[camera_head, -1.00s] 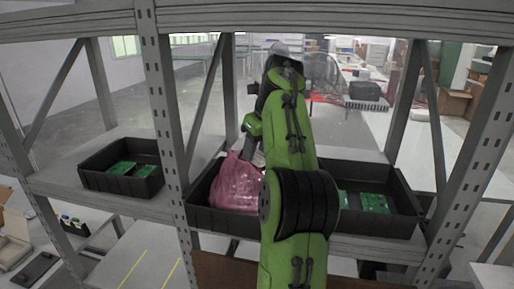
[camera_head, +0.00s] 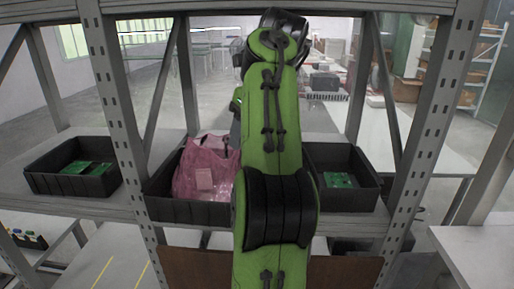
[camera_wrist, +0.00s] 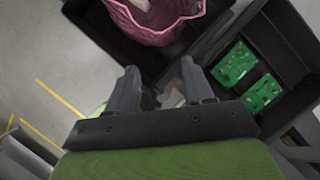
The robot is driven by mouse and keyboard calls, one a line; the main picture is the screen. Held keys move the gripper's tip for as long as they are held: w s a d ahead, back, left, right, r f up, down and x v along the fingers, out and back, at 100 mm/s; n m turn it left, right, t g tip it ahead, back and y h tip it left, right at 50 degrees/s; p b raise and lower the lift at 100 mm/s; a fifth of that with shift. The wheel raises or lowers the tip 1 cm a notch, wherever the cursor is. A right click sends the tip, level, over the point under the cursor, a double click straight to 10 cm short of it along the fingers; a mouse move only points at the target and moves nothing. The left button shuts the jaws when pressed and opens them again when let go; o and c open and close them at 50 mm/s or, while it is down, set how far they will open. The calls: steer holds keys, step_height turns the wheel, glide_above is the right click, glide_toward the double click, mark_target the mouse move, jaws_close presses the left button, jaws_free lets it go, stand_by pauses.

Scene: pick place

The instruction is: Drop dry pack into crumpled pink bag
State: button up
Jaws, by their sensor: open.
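The crumpled pink bag (camera_head: 190,172) stands open inside a black bin (camera_head: 160,207) on the shelf, left of my arm in the head view. A pale rectangular patch shows on its front; I cannot tell whether this is the dry pack seen through the bag. In the wrist view the bag's open mouth (camera_wrist: 150,36) is at the top, with a whitish item (camera_wrist: 141,5) inside, cut off by the frame edge, possibly the dry pack. My gripper (camera_wrist: 161,68) is open, its fingers apart and just below the bag in that view. My arm hides it in the head view.
Green circuit boards (camera_wrist: 236,63) lie in a black bin right of the bag's bin; some also show in the head view (camera_head: 338,180). Another black bin (camera_head: 40,184) with boards sits at the left. Grey shelf posts (camera_head: 122,130) stand between bays.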

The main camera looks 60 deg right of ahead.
steer(key=w+a+f+n+g+h, duration=0.1)
steer(key=w+a+f+n, duration=0.25)
steer(key=a+n, duration=0.65)
steer(key=w+a+f+n, duration=0.2)
steer(key=a+f+n, duration=0.2)
steer(key=a+n, duration=0.65)
steer(key=s+a+f+n+t+y, duration=0.1)
steer(key=s+a+f+n, duration=0.3)
steer(key=n, duration=0.5)
steer(key=s+a+f+n+t+y, duration=0.1)
steer(key=s+a+f+n, duration=0.2)
steer(key=a+f+n, duration=0.5)
step_height(320, 180, down, 2)
steer(key=shift+s+f+n, duration=0.15)
steer(key=shift+s+n, duration=0.25)
steer(key=shift+n, duration=0.45)
